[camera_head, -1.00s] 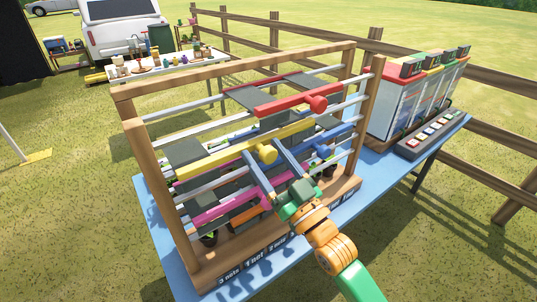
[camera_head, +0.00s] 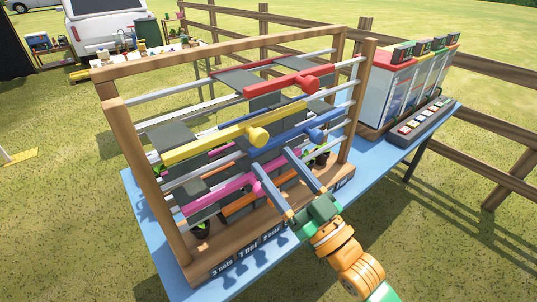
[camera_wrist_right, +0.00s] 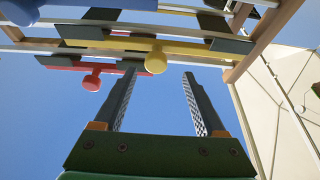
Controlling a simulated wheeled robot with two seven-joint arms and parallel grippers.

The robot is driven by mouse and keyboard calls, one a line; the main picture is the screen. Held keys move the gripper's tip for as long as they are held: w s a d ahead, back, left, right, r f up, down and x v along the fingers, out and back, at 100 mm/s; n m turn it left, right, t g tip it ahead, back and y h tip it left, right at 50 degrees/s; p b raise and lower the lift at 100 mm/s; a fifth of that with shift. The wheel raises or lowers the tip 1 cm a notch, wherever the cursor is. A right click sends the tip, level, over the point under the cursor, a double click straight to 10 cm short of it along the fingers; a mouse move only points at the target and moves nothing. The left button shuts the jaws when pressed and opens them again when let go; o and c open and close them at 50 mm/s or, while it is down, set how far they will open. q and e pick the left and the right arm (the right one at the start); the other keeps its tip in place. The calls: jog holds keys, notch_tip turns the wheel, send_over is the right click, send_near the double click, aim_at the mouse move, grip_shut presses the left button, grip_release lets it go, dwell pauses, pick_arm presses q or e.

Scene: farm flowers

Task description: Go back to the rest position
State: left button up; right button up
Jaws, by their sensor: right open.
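My right gripper (camera_head: 302,178) is in front of the wooden frame (camera_head: 120,135) that holds sliding coloured bars. Its two fingers are spread, with nothing between them. In the right wrist view my gripper (camera_wrist_right: 158,98) also shows open and empty, with the yellow knob (camera_wrist_right: 156,61) and the red knob (camera_wrist_right: 92,82) beyond it. In the head view the red bar (camera_head: 280,85) is highest, with the yellow bar (camera_head: 215,142), blue bar (camera_head: 300,134) and pink bar (camera_head: 220,190) below. My left gripper is not in view.
The frame stands on a blue table (camera_head: 395,153). A glass-fronted cabinet (camera_head: 400,85) and a button panel (camera_head: 418,121) stand at the right. A wooden fence (camera_head: 490,125) runs behind. A white van (camera_head: 100,30) is at the back left. Grass surrounds the table.

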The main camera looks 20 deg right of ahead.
notch_tip(320, 180, down, 19)
jog(key=s+m+g+h, duration=0.1)
jog(key=s+g+h, duration=0.2)
jog(key=g+h, duration=0.35)
jog(key=s+d+f+m+g, duration=0.1)
jog(key=s+d+f+g, duration=0.2)
jog(key=s+f+g, duration=1.05)
jog(key=s+f+t, duration=0.1)
jog(key=s+f, duration=0.3)
jog(key=f, duration=1.1)
jog(key=s+d+f+g+h, duration=0.1)
jog(key=s+d+f, duration=0.1)
jog(key=s+f, duration=0.8)
jog(key=shift+s, duration=0.8)
